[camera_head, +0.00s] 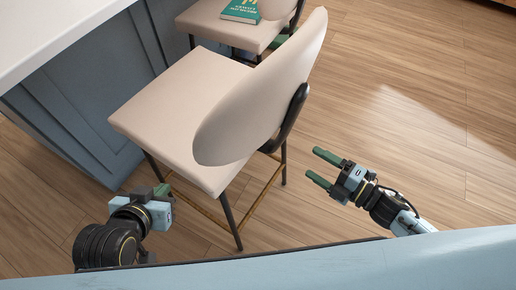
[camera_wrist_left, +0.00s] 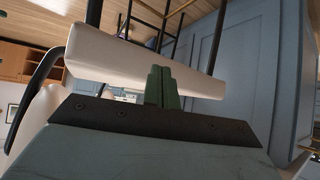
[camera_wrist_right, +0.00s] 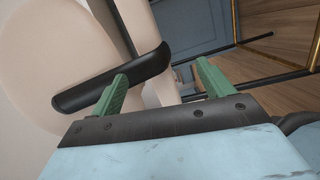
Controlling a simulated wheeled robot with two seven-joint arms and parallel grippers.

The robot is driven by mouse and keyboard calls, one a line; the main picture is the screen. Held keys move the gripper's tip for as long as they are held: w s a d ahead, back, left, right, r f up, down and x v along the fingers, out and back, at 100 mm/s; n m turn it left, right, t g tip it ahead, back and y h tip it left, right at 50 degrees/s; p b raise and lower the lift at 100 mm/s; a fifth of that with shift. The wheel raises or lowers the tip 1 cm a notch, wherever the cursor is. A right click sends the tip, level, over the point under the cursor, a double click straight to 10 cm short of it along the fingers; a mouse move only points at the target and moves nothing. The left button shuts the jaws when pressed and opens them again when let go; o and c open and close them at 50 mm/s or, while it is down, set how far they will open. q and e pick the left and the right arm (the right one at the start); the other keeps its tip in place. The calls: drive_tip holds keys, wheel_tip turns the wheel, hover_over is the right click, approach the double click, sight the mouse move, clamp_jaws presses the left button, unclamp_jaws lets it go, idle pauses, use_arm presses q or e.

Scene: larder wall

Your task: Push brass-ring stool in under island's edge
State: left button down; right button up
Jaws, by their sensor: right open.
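The near stool (camera_head: 175,115) has a cream seat, a rounded cream backrest, dark legs and a brass foot ring (camera_head: 262,197). It stands upright beside the island's blue panels (camera_head: 75,115), its seat clear of the white countertop edge (camera_head: 62,38) in the head view. My left gripper (camera_head: 161,190) is low at the seat's near side; its fingers are together in the left wrist view (camera_wrist_left: 162,88), in front of the pale seat (camera_wrist_left: 110,60). Contact is unclear. My right gripper (camera_head: 317,167) is open and empty, right of the backrest. The right wrist view shows the dark back bracket (camera_wrist_right: 110,80) by its fingers.
A second cream stool (camera_head: 215,25) stands farther along the island, with a green book (camera_head: 241,10) on its seat. The wooden floor (camera_head: 410,100) to the right is clear. A light blue surface (camera_head: 300,268) crosses the bottom of the head view.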

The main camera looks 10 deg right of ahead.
drive_tip(key=w+a+n, duration=0.1)
drive_tip(key=w+a, duration=0.2)
drive_tip(key=a, duration=0.1)
drive_tip(key=w+a+r+y+b, duration=0.1)
drive_tip(key=w+a, duration=0.1)
drive_tip(key=a, duration=0.3)
drive_tip(key=w+a+r+n+b, duration=0.1)
drive_tip(key=w+a, duration=0.2)
drive_tip(key=a, duration=0.1)
drive_tip(key=shift+w+a+n+g+y, duration=0.25)
drive_tip(key=shift+w+n+g+y, duration=0.05)
drive_tip(key=shift+w+g+y, duration=0.1)
use_arm(q)
wheel_tip(320, 180, up, 9)
drive_tip(key=w+d+t+h, duration=0.1)
drive_tip(key=w+d+t, duration=0.1)
drive_tip(key=t, duration=0.3)
drive_tip(key=shift+w+r+h, duration=0.15)
drive_tip(key=shift+w+h, duration=0.25)
drive_tip(key=shift+w, duration=0.05)
use_arm(e)
drive_tip(key=shift+w+a, duration=0.35)
drive_tip(key=shift+a, duration=0.15)
use_arm(q)
drive_tip(key=shift+d, duration=0.1)
use_arm(e)
clamp_jaws()
